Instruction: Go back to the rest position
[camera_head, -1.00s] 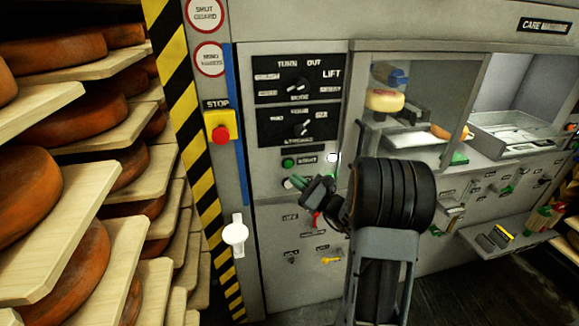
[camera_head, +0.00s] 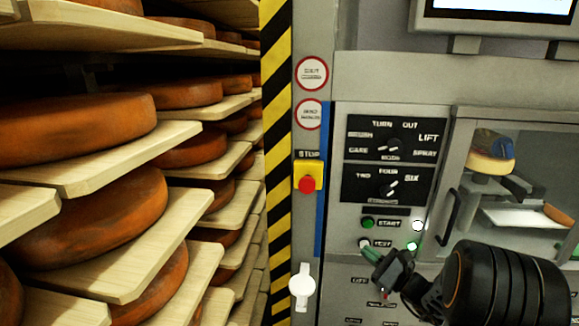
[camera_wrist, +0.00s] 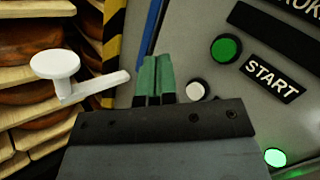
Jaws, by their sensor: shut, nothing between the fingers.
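My gripper (camera_head: 369,251) is in front of the grey machine panel at the lower right of the head view, near the white TEST button (camera_head: 364,244). In the wrist view its green fingertips (camera_wrist: 157,75) are together and hold nothing. The white button (camera_wrist: 196,91) shows just right of the fingertips there. I cannot tell whether they touch it. The green START button (camera_wrist: 225,48) is farther up and right.
Shelves of cheese wheels (camera_head: 75,129) fill the left. A striped post (camera_head: 276,150) stands between them and the machine. A red stop button (camera_head: 307,184) and a white handle (camera_head: 302,287) are on the panel. A glass-fronted chamber (camera_head: 515,180) is at right.

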